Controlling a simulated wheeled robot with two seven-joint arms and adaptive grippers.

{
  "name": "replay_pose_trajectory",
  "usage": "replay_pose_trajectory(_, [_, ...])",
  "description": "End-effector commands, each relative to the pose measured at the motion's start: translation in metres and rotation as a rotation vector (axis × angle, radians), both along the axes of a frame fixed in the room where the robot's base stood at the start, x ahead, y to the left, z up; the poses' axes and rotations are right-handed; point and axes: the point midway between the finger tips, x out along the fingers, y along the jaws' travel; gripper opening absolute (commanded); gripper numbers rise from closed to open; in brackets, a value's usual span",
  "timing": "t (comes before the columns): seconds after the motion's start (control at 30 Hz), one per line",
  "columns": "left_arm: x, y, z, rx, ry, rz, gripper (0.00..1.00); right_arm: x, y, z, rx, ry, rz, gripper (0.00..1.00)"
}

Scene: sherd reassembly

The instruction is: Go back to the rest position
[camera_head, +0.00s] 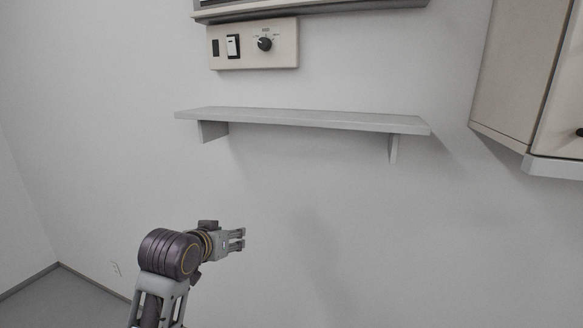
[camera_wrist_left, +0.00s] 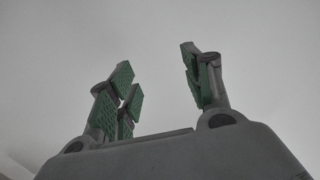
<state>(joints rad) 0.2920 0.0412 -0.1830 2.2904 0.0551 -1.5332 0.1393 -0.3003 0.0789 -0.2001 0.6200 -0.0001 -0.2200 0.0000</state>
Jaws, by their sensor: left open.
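My left gripper (camera_head: 238,239) is in the lower left of the head view, in front of the bare wall and below the shelf. Its fingers point to the right. In the left wrist view the left gripper (camera_wrist_left: 160,85) shows its green-padded fingers spread apart, with nothing between them. Only plain grey surface shows behind the fingers. My right gripper does not show in either view.
An empty grey shelf (camera_head: 300,118) is fixed to the wall above the left gripper. A control panel (camera_head: 254,45) with a switch and a knob is above the shelf. A cabinet (camera_head: 520,70) hangs at the upper right. The wall below the shelf is clear.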

Motion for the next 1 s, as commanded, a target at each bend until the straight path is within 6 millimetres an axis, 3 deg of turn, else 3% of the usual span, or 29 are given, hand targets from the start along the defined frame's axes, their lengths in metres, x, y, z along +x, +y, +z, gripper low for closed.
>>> replay_pose_trajectory(0.1, [-0.012, 0.005, -0.032, 0.014, 0.055, 0.003, 0.50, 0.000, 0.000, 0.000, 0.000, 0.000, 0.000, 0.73])
replay_pose_trajectory(0.4, [-0.046, 0.016, -0.100, 0.048, 0.179, 0.007, 0.50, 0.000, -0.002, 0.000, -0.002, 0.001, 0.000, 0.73])
replay_pose_trajectory(1.0, [-0.138, 0.037, -0.215, 0.118, 0.427, -0.002, 0.50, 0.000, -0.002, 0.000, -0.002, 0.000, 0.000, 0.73])
